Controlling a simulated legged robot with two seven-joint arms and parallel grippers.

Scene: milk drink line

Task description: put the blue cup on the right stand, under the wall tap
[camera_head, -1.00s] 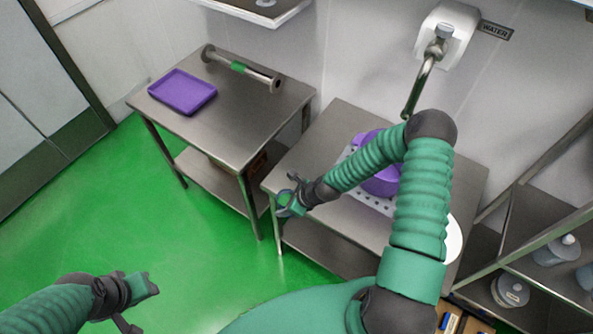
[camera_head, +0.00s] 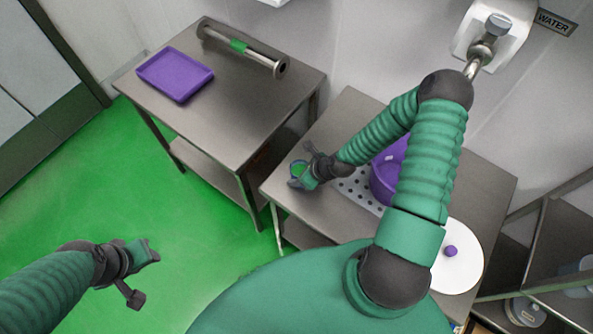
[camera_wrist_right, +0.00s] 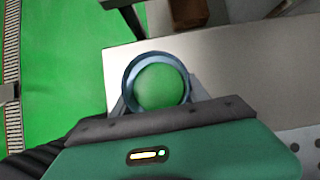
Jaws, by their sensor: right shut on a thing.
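The blue cup (camera_wrist_right: 128,82) is in my right gripper (camera_head: 303,173), seen from above in the right wrist view with a round green area inside its rim. In the head view the cup (camera_head: 298,169) is small, at the front left corner of the right steel table (camera_head: 330,125). I cannot tell whether it touches the tabletop. The wall tap (camera_head: 483,52) is at the upper right, its spout mostly hidden by my right arm. A perforated plate (camera_head: 356,186) lies on the right table, partly hidden. My left gripper (camera_head: 143,274) is open and empty over the floor.
A purple pot (camera_head: 385,180) stands on the perforated plate behind my right arm. A white round lid (camera_head: 460,275) with a purple knob lies at the right. The left table (camera_head: 225,95) holds a purple tray (camera_head: 175,74) and a steel roller (camera_head: 243,47). A shelf rack stands far right.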

